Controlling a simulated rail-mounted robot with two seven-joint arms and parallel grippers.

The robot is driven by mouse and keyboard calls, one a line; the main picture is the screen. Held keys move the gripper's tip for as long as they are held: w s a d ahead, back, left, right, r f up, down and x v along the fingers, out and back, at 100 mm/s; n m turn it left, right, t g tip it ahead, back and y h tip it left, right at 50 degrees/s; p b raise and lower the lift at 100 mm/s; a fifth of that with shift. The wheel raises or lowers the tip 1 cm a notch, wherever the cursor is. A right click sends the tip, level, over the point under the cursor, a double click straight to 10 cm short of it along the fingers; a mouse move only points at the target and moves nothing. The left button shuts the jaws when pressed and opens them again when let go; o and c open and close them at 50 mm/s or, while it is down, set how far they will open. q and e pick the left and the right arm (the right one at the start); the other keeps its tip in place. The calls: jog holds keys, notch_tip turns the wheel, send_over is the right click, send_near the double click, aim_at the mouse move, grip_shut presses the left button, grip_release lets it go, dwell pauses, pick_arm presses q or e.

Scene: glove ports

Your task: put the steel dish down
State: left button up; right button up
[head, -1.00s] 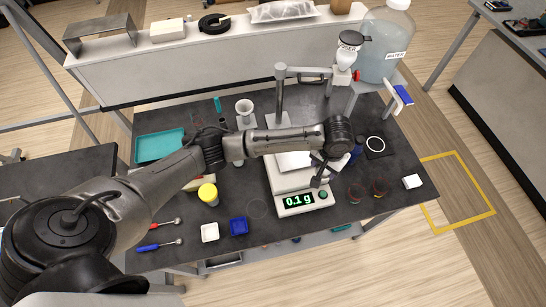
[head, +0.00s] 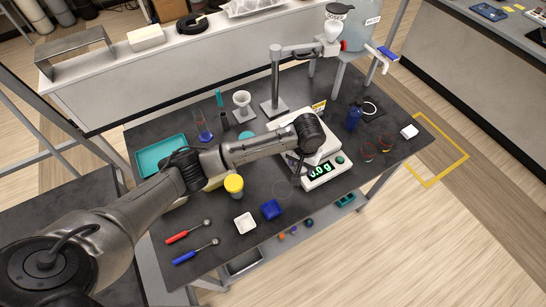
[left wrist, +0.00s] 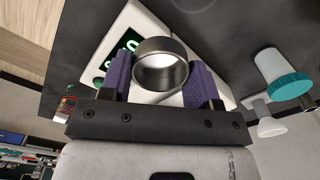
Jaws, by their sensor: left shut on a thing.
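My left gripper (head: 297,173) is over the white scale (head: 311,184) on the dark table in the head view. In the left wrist view my left gripper (left wrist: 160,76) is shut on the steel dish (left wrist: 160,46), which sits between its purple finger pads. The scale (left wrist: 150,20) shows behind the dish there. I cannot tell whether the dish touches the scale. The dish is not clear in the head view. The scale's green display (head: 320,171) is partly hidden and seems to read 0.0 g. My right gripper is not in view.
A yellow-lidded jar (head: 234,185), a white dish (head: 245,223) and a blue dish (head: 271,210) stand left of the scale. A doser stand (head: 275,80) rises behind it. A blue bottle (head: 354,118) stands to the right. A teal tray (head: 146,161) lies at left.

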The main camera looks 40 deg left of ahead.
pick_arm(q)
send_over(273, 175)
notch_tip(273, 175, down, 6)
jog(key=shift+w+r, duration=0.1)
jog(key=shift+r, duration=0.05)
jog(key=shift+f, duration=2)
jog(key=shift+f, duration=0.15)
jog(key=o, duration=0.9)
